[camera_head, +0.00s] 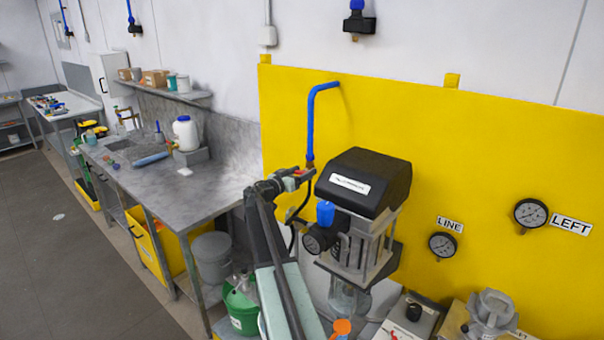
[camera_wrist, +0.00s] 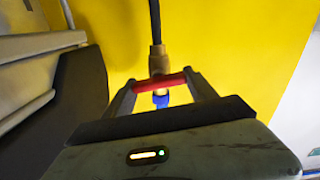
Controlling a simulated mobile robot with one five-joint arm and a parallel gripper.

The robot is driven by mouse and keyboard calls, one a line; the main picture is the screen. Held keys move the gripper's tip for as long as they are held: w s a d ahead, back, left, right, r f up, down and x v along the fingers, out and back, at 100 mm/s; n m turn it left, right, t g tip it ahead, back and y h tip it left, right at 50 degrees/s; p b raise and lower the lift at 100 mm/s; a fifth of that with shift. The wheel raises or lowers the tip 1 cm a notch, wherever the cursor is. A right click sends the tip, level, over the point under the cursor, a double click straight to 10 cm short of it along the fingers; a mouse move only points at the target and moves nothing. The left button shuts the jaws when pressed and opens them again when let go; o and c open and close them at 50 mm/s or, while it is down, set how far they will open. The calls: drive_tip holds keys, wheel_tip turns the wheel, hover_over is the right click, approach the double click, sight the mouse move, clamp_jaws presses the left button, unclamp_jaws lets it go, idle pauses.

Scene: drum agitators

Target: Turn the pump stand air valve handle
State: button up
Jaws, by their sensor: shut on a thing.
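The air valve has a short red handle (camera_wrist: 160,82) and a brass body (camera_wrist: 158,60), at the centre of the wrist view. A black hose (camera_wrist: 155,20) and a blue pipe end (camera_wrist: 160,99) join the body at opposite sides. My gripper (camera_wrist: 159,88) is shut on the red handle, one finger at each end. In the head view my gripper (camera_head: 301,177) reaches the valve under the blue pipe (camera_head: 310,120), left of the black-topped pump stand (camera_head: 363,180). The handle is small and partly hidden by the fingers there.
A yellow wall panel (camera_head: 430,140) stands behind the valve. The pump stand's gauge (camera_head: 318,239) and blue knob (camera_head: 325,213) are close to my arm. Open floor (camera_head: 70,240) is at far left.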

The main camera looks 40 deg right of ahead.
drive_tip(key=n, duration=0.4)
drive_tip(key=shift+w, duration=0.1)
drive_tip(key=shift+f+n, duration=0.1)
drive_tip(key=shift+n, duration=2.1)
drive_tip(key=o, duration=1.4)
drive_tip(key=shift+c, duration=0.2)
drive_tip(key=shift+a, duration=0.1)
drive_tip(key=a, duration=0.7)
drive_tip(key=shift+s+a, duration=0.25)
drive_tip(key=shift+a, duration=0.1)
